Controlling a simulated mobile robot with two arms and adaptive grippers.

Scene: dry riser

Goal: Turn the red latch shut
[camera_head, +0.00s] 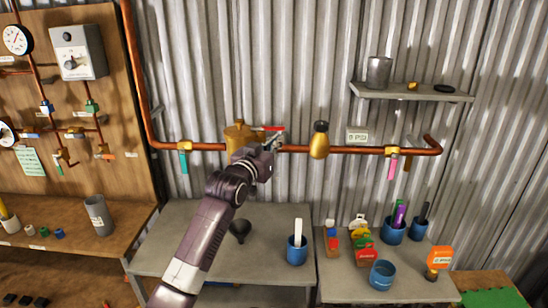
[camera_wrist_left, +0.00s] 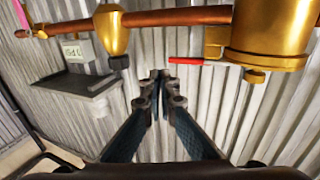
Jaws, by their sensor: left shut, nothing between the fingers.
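The red latch (camera_head: 274,128) is a thin red bar beside the brass valve body (camera_head: 238,136) on the copper pipe. In the left wrist view the red latch (camera_wrist_left: 186,59) lies roughly level, beyond the fingertips and slightly right of them. My left gripper (camera_head: 273,144) is just below the latch in the head view and covers part of the pipe and brass body. In the wrist view its fingers (camera_wrist_left: 160,85) are shut and hold nothing. I cannot tell whether a fingertip touches the latch. My right gripper is not in view.
A brass bulb-shaped fitting (camera_head: 320,142) hangs on the pipe right of the latch. A grey shelf (camera_head: 420,95) holds small items at upper right. Below, grey tables carry blue cups (camera_head: 297,250) and a black funnel (camera_head: 240,230). Corrugated metal wall stands behind the pipe.

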